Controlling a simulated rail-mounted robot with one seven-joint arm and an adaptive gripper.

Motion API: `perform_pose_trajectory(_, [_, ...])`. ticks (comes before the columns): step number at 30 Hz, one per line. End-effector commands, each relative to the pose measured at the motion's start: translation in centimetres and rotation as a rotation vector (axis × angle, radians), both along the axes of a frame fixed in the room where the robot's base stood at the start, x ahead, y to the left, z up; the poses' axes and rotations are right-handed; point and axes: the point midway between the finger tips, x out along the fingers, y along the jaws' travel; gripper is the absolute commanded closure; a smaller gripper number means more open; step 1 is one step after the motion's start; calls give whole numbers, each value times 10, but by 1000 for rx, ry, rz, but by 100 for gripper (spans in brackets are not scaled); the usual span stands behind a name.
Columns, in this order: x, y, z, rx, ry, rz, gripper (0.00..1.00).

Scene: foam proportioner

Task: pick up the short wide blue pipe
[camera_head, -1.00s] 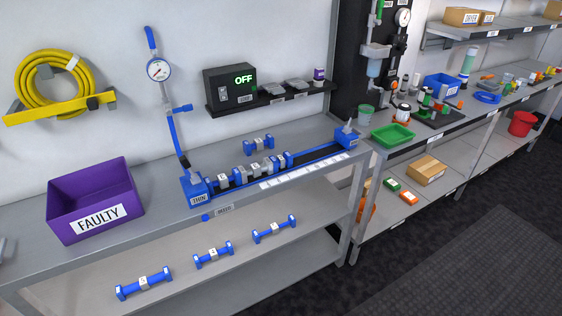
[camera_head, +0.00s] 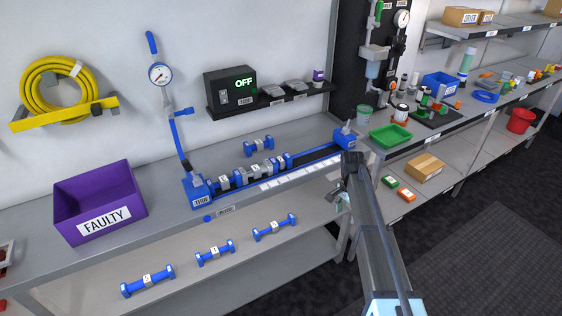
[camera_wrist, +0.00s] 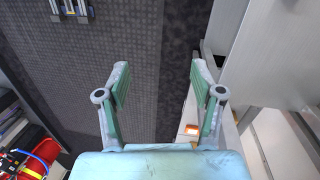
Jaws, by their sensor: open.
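Several blue pipes with white-grey labelled middles are in the head view. One short pipe (camera_head: 258,145) lies on the bench top behind the blue test rig (camera_head: 199,193). On the lower shelf lie a front-left pipe (camera_head: 148,285), a shorter middle pipe (camera_head: 215,253) and a right pipe (camera_head: 274,227). I cannot read their labels or tell which is the short wide one. My gripper (camera_wrist: 162,82) is open and empty in the wrist view, over dark floor. In the head view it is small, beside the bench's right end, away from every pipe.
A purple FAULTY bin (camera_head: 101,203) stands at the bench's left. A box reading OFF (camera_head: 230,88) is on the wall shelf (camera_head: 272,104). A green tray (camera_head: 390,138) and a cardboard box (camera_head: 425,168) are to the right. The lower shelf front is clear.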

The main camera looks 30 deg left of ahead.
Motion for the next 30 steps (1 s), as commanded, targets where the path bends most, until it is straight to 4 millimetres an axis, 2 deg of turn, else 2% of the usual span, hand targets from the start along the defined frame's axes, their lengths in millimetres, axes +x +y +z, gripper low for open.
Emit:
perform_pose_trajectory(1, [17, 31, 35, 7, -27, -11, 33])
perform_pose_trajectory(7, [37, 125, 164, 34, -108, -84, 33])
perform_pose_trajectory(9, [35, 158, 207, 47, -126, -103, 33])
perform_pose_trajectory(12, [21, 205, 260, 72, -134, -114, 33])
perform_pose_trajectory(15, [3, 239, 293, 90, -126, -112, 33])
perform_pose_trajectory(18, [-10, 258, 311, 100, -117, -108, 33])
perform_pose_trajectory(21, [-16, 264, 313, 104, -112, -107, 33])
perform_pose_trajectory(25, [-18, 264, 298, 104, -111, -106, 33])
perform_pose_trajectory(30, [-18, 263, 265, 102, -110, -106, 33])
